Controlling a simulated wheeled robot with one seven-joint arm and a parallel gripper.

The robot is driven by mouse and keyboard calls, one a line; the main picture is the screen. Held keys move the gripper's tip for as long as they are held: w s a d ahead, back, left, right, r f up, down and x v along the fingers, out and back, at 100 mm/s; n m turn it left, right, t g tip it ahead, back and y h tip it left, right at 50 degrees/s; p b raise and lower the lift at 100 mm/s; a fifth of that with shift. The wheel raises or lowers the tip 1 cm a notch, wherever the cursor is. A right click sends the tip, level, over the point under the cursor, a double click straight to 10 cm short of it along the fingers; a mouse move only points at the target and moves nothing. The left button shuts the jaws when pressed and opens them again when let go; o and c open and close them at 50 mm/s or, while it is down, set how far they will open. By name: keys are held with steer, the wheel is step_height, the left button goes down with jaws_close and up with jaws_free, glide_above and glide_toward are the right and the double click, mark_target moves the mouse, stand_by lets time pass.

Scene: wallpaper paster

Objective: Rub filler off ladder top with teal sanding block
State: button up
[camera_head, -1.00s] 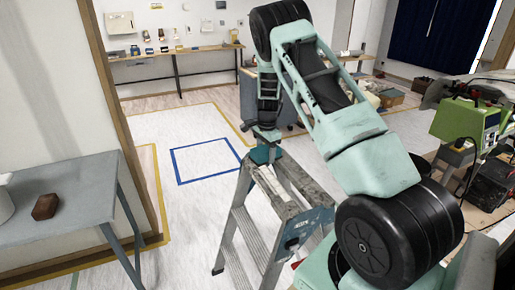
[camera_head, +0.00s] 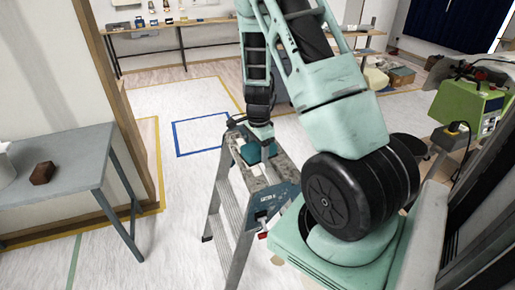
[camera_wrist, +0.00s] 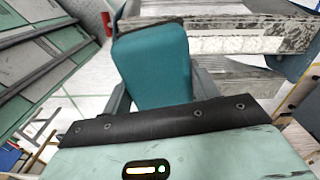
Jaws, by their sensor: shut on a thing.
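The teal sanding block (camera_wrist: 155,62) fills the middle of the wrist view, held out from my gripper (camera_wrist: 158,95). In the head view the teal block (camera_head: 252,152) is at the top of the stepladder, under my gripper (camera_head: 262,140), which is shut on it. The ladder (camera_head: 232,205) is grey metal with teal side caps and stands open on the floor. Its top (camera_head: 268,172) is scuffed, with pale patches. In the wrist view the ladder top (camera_wrist: 235,45) shows a whitish strip beside the block. Whether the block touches the top, I cannot tell.
A grey table (camera_head: 75,165) with a brown block (camera_head: 42,173) stands at left. A green machine (camera_head: 466,112) is at right. A blue floor square (camera_head: 175,140) lies behind the ladder. A wall bench (camera_head: 190,22) with small items is at the back.

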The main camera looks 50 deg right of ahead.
steer(key=b, duration=0.5)
glide_above(259, 175)
step_height(259, 175, down, 6)
steer(key=shift+w+f, duration=0.1)
steer(key=shift+f, duration=0.15)
steer(key=shift+f, duration=1.35)
stand_by(2.0)
steer(key=shift+r, duration=0.15)
stand_by(0.8)
steer(key=shift+w+d, duration=0.35)
steer(key=shift+w, duration=0.2)
steer(key=shift+w+d, duration=0.3)
steer(key=shift+w, duration=0.25)
steer(key=shift+w, duration=0.1)
steer(key=shift+w+d, duration=1.05)
steer(key=shift+w, duration=0.7)
steer(key=shift+w+d, duration=1.1)
steer(key=shift+w, duration=0.6)
steer(key=shift+w+d, duration=1.05)
steer(key=shift+w, duration=0.7)
